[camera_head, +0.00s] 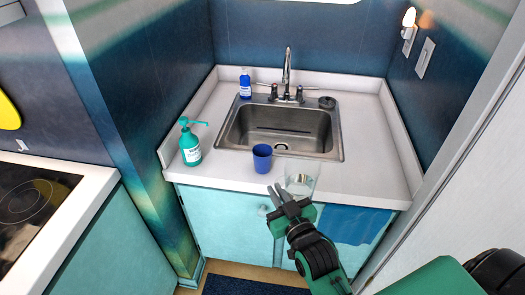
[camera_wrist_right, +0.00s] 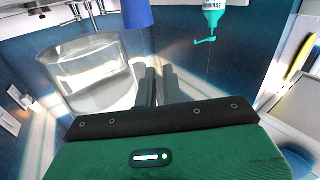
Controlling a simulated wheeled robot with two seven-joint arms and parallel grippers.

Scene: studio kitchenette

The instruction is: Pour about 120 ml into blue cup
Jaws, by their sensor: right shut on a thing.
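The blue cup (camera_head: 262,158) stands upright on the front counter edge, left of the sink's middle. Its lower part shows at the top of the right wrist view (camera_wrist_right: 138,14). A clear glass vessel (camera_head: 301,181) with clear liquid in it is at my right gripper, right of the blue cup and apart from it. The glass vessel is large at the left of the right wrist view (camera_wrist_right: 92,75). My right gripper (camera_head: 277,193) is shut on the glass vessel; the exact contact is hard to see. My left gripper is out of view.
A steel sink (camera_head: 337,140) with a faucet (camera_head: 287,70) lies behind the cup. A teal pump bottle (camera_head: 190,145) stands left of the cup, and a blue bottle (camera_head: 245,84) at the back left. The counter (camera_head: 385,165) is clear at the right. A cooktop (camera_head: 30,200) is far left.

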